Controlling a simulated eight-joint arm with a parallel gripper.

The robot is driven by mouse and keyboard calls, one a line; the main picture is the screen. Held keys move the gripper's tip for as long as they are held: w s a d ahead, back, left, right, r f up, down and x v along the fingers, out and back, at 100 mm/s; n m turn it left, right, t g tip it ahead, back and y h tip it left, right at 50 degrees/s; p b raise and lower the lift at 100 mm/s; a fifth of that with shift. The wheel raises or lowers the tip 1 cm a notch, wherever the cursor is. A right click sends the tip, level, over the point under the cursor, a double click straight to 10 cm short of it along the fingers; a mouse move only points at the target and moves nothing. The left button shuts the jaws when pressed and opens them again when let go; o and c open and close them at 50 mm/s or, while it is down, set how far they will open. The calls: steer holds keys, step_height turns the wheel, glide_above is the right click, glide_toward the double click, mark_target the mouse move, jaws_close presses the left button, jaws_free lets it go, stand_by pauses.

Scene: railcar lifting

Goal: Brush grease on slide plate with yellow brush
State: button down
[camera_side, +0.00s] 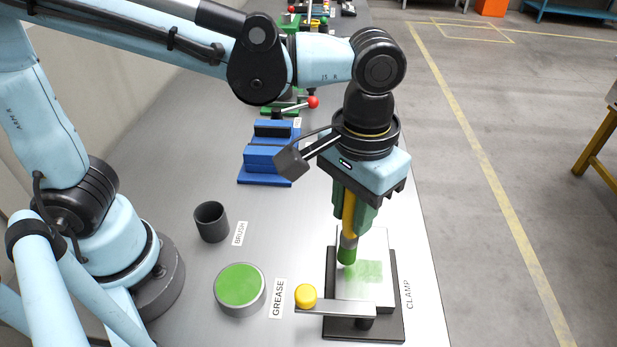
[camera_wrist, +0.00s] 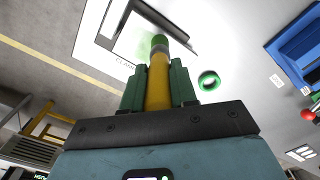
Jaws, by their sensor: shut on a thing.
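My gripper (camera_side: 356,212) is shut on the yellow brush (camera_side: 349,222), which points down with a green, grease-covered tip. The brush tip is at the upper left part of the slide plate (camera_side: 352,287), at or just above its surface. The plate is a pale metal sheet on a dark base, held by the clamp (camera_side: 345,308) with a yellow knob. A green grease patch (camera_side: 366,272) lies across the plate's middle. In the wrist view, the brush (camera_wrist: 158,80) stands between the green fingers (camera_wrist: 158,88). The round grease tub (camera_side: 239,286) is full of green grease, left of the clamp.
An empty dark brush cup (camera_side: 211,222) stands on the grey bench behind the grease tub. A blue fixture (camera_side: 270,153) sits farther back, with a red-knobbed green device (camera_side: 290,106) beyond it. The bench's right edge runs close beside the clamp.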

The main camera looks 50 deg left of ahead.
steer(key=shift+r, duration=2.85)
steer(key=w+d, duration=0.1)
steer(key=d, duration=0.6)
steer(key=shift+f, duration=3.6)
steer(key=shift+s+a, duration=1.9)
steer(key=shift+a, duration=0.1)
steer(key=shift+w+d+f, duration=0.5)
steer(key=shift+w+d, duration=1.55)
steer(key=shift+s+a, duration=2.15)
step_height(320, 180, up, 8)
steer(key=shift+w, duration=0.1)
